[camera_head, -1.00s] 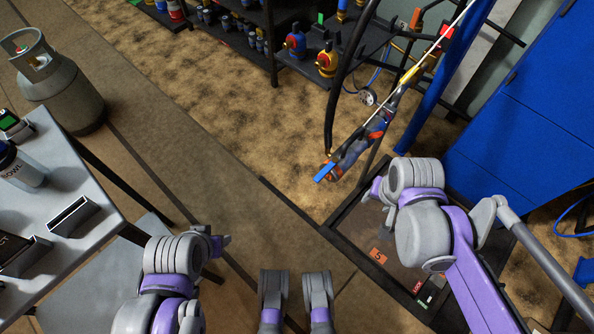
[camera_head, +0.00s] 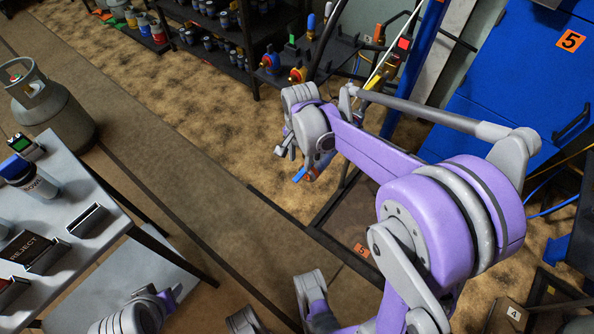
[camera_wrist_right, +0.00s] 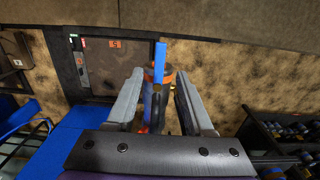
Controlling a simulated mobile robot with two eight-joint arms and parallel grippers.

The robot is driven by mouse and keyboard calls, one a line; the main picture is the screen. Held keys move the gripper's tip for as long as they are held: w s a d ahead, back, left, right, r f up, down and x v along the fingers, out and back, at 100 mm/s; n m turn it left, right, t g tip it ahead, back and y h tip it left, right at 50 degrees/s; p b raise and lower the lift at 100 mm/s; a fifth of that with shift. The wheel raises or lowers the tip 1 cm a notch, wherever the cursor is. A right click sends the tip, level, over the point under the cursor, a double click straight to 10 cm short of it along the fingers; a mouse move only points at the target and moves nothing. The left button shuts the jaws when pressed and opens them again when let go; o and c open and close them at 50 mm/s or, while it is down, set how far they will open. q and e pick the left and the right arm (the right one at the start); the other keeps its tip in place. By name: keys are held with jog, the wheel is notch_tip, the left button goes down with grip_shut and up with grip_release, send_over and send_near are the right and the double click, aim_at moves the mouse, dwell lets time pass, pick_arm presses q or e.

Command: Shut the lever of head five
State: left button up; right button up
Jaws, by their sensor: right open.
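The blue lever (camera_head: 300,174) of the filling head shows just below my right gripper (camera_head: 285,150) in the head view. In the right wrist view the blue lever (camera_wrist_right: 160,65) stands out beyond the fingertips, roughly centred between the two open fingers (camera_wrist_right: 158,95). The orange and blue head body (camera_wrist_right: 150,78) lies behind it, partly hidden by the lever. I see no contact between fingers and lever. An orange number 5 plate (camera_head: 361,250) lies on the dark scale platform (camera_head: 335,215). My left arm's end (camera_head: 170,294) is at the bottom left; its fingers are not clear.
A grey table (camera_head: 110,222) with a cup and slotted holders is at left, a gas cylinder (camera_head: 50,110) behind it. Shelves with valves (camera_head: 297,75) stand at the back. A blue cabinet (camera_head: 500,90) is at right. A hose and pole rise beside the head.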

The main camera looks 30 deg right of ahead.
aim_at(300, 175)
notch_tip(300, 175, down, 6)
jog(key=shift+f+b, duration=0.2)
jog(key=shift+b, duration=0.45)
grip_shut()
dwell(1.1)
